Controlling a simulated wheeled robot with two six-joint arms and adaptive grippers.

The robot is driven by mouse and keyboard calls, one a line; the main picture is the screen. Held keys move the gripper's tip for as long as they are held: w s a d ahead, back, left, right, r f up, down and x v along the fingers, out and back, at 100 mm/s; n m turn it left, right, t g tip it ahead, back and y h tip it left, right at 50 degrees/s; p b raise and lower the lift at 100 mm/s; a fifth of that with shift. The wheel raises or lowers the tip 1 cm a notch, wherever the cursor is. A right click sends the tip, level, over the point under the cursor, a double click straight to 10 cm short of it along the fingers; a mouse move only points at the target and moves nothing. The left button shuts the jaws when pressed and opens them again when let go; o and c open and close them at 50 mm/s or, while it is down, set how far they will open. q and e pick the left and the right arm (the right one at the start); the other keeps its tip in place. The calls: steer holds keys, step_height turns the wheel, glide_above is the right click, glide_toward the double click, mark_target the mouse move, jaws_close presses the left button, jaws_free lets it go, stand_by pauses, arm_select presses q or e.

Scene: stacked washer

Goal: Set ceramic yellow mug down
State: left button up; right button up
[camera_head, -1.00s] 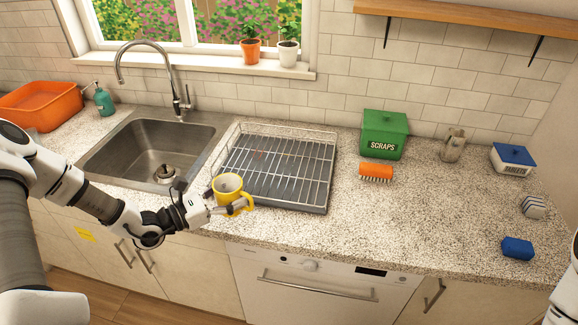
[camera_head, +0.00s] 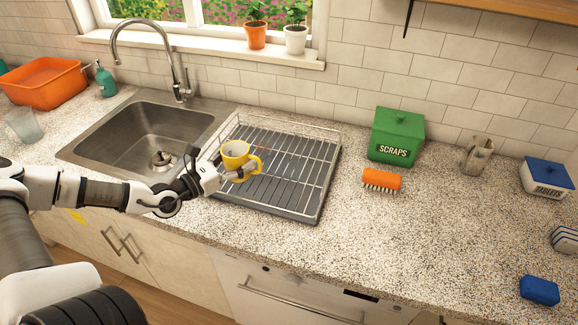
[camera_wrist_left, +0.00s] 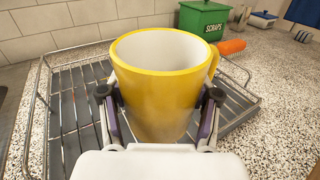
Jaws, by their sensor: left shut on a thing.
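The yellow mug (camera_head: 235,154) has a white inside and a handle on its right side. My left gripper (camera_head: 232,172) is shut on it and holds it upright over the left part of the wire dish rack (camera_head: 318,193). In the left wrist view the mug (camera_wrist_left: 165,85) sits between the two fingers of the gripper (camera_wrist_left: 160,110), with the rack (camera_wrist_left: 75,125) behind and below it. The mug's base is hidden, so I cannot tell whether it touches the rack. My right gripper is not in view.
A steel sink (camera_head: 140,130) with a tall tap (camera_head: 180,85) lies left of the rack. A green scraps bin (camera_head: 396,135) and an orange brush (camera_head: 381,181) stand right of it. The rack's wires are otherwise empty.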

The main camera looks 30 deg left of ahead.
arm_select(q)
steer(key=w+b, duration=0.1)
steer(key=w+d+f+b, duration=0.1)
steer(key=b, duration=0.1)
steer(key=shift+w+d+f, duration=0.15)
steer(key=shift+w+d, duration=0.05)
steer(key=shift+w, duration=0.05)
steer(key=b+x, duration=0.1)
steer(key=x, duration=0.2)
steer(key=d+b+x, duration=0.1)
steer(key=x, duration=0.1)
steer(key=shift+w+d+f, duration=0.15)
steer(key=shift+w+f, duration=0.05)
steer(key=shift+w, duration=0.05)
steer(key=x, duration=0.4)
steer(key=shift+d+r, duration=0.15)
steer(key=shift+d, duration=0.15)
steer(key=f, duration=0.2)
steer(key=f+p, duration=0.1)
steer(key=shift+w+d+f, duration=0.1)
steer(key=shift+w+d, duration=0.1)
steer(key=shift+w, duration=0.1)
steer(key=shift+a+f, duration=0.15)
steer(key=shift+f, duration=0.1)
steer(key=shift+f+b, duration=0.2)
steer(key=shift+b, duration=0.2)
steer(key=o, duration=1.4)
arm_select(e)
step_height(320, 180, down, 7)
